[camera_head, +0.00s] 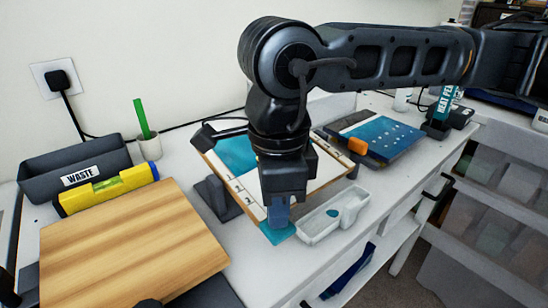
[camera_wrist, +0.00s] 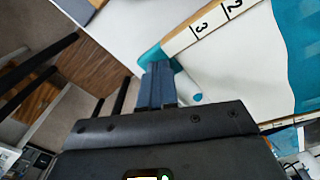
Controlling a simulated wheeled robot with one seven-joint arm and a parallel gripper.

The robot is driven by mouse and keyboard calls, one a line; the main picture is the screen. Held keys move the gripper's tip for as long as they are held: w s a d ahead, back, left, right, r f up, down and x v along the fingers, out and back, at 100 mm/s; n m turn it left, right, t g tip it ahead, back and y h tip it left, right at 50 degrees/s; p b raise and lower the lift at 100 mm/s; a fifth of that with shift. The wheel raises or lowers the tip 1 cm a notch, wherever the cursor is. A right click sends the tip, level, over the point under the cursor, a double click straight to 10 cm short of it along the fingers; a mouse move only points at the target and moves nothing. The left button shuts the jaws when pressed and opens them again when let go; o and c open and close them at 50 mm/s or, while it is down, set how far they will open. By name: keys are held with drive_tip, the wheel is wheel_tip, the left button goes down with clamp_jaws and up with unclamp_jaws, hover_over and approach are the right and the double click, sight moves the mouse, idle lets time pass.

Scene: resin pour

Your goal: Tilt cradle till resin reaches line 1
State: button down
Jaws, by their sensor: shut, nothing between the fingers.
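The cradle holds a pale board (camera_head: 243,188) with teal resin (camera_head: 237,153) over its far left part. The resin also shows at the right of the wrist view (camera_wrist: 300,45). A numbered strip runs along the board's left edge; the 3 (camera_wrist: 201,27) and 2 are readable in the wrist view. The head view is too small to tell where the resin front stands against line 1. My gripper (camera_head: 278,218) is shut and empty, its blue fingers (camera_wrist: 157,80) pointing down at a teal tab (camera_head: 281,234) at the near corner. I cannot tell whether they touch. My arm hides part of the board.
A white tray (camera_head: 318,224) with a teal spot lies right of the tab. A wooden board (camera_head: 130,245), a yellow level (camera_head: 105,190) and a WASTE bin (camera_head: 75,165) stand left. A blue panel (camera_head: 380,138) lies behind right. The table's front edge is close to the tray.

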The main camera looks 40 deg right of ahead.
drive_tip(key=shift+r+p, duration=1.25)
drive_tip(key=shift+r, duration=1.8)
